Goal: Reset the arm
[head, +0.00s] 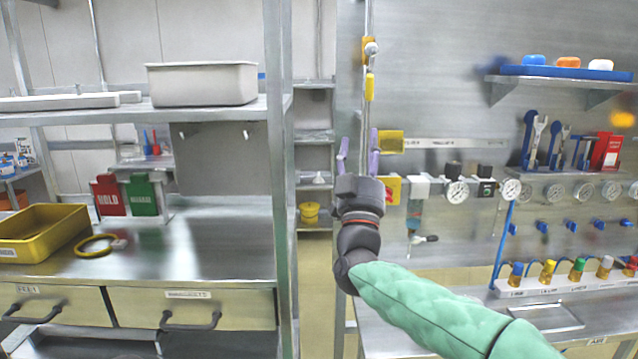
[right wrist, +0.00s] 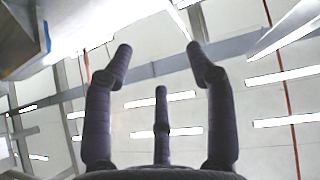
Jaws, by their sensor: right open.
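My right arm comes in from the lower right of the head view in a green quilted sleeve. Its gripper (head: 358,155) points upward in the middle of the view, with purple fingers spread apart and nothing between them. In the right wrist view the fingers of the right gripper (right wrist: 158,65) stand open and empty against the ceiling. My left gripper is in neither view.
A metal shelf unit on the left holds a grey bin (head: 202,84) above and a yellow tray (head: 42,232) below. A steel panel with gauges (head: 457,192) and blue valves stands on the right. A yellow bucket (head: 309,212) sits behind, in the gap.

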